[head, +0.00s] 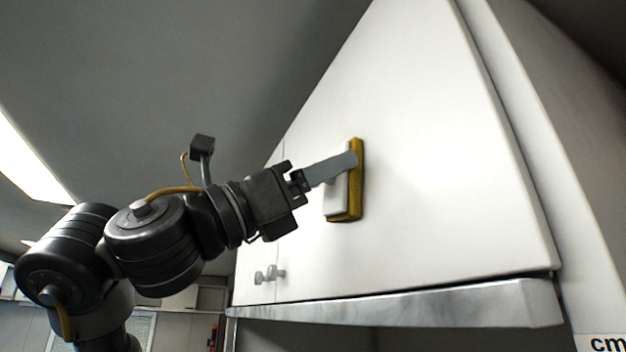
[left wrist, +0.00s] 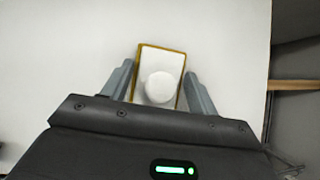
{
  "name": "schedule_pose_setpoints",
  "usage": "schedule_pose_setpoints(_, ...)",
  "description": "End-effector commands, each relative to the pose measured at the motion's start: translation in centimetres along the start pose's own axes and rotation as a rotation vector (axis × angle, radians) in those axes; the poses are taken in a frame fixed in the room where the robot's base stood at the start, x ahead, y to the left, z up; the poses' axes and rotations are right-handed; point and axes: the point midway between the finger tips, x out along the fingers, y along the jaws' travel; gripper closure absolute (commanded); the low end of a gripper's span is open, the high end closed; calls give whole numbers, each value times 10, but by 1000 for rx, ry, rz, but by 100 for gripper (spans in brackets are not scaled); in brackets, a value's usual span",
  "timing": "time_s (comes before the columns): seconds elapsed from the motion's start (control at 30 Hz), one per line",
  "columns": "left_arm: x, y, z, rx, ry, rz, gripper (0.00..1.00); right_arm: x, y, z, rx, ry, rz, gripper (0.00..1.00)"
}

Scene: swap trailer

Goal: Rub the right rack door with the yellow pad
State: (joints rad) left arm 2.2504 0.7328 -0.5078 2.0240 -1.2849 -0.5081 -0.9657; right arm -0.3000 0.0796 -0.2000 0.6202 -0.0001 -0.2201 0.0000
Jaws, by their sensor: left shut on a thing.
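The yellow pad (head: 357,180) has a pale backing and stands upright against the white right rack door (head: 440,150). Its yellow face appears to touch the door, left of the door's middle. My left gripper (head: 340,170) is shut on the pad, with a grey finger along its side. In the left wrist view, the pad (left wrist: 161,62) shows its white back with a round knob and a thin yellow rim, between the two grey fingers (left wrist: 160,88). The door (left wrist: 225,60) fills most of that view behind it. My right gripper is not in view.
Two small knobs (head: 270,274) sit at the lower left of the doors, by the seam with the left door. A pale ledge (head: 400,308) runs below the doors. A ceiling light (head: 30,160) is at the far left. The door's right part is clear.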

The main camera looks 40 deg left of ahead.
Motion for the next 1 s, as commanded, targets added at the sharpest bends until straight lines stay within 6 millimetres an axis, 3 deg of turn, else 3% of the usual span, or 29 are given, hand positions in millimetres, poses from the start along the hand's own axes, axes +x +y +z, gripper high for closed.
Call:
schedule_pose_setpoints(0.33,1,4,-1,-1,3,0,59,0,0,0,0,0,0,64)
schedule_pose_setpoints(0.7,-3,33,-6,-2,5,1,59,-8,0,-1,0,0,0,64)
schedule_pose_setpoints(1.0,-4,42,-7,-1,4,2,59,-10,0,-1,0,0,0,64)
